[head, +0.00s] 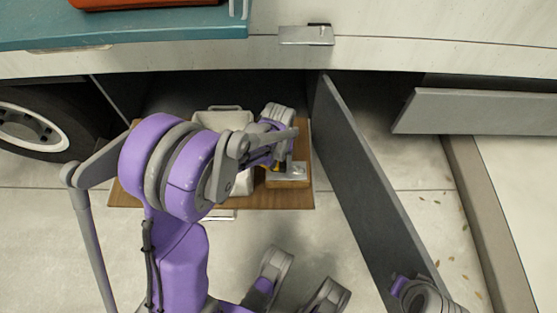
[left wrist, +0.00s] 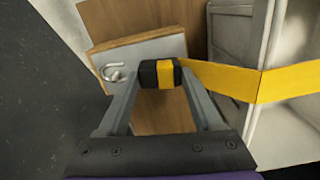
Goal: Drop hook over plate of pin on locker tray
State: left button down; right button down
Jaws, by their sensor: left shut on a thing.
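My left gripper (left wrist: 160,78) is shut on a black block with a yellow band (left wrist: 165,74), from which a yellow strap (left wrist: 245,82) runs off to the right. The block is over the edge of a pale metal plate (left wrist: 145,52) on a wooden block; I cannot tell if they touch. A small bent silver piece (left wrist: 115,72), hook-shaped, shows at the plate's left part; I cannot tell if it is the pin or the hook. In the head view, the left gripper (head: 276,160) is over the wooden locker tray (head: 300,200), beside the plate (head: 298,169).
A pale bin (head: 222,120) stands on the tray, left of the plate; its wall also shows in the left wrist view (left wrist: 275,45). A dark open door panel (head: 350,180) rises close on the tray's right. A truck wheel (head: 35,125) is at far left.

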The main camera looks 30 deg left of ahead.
aim_at(278, 164)
pick_arm(q)
grip_release()
notch_tip(278, 164, up, 11)
jog(key=p, duration=0.3)
jog(key=shift+f, duration=0.15)
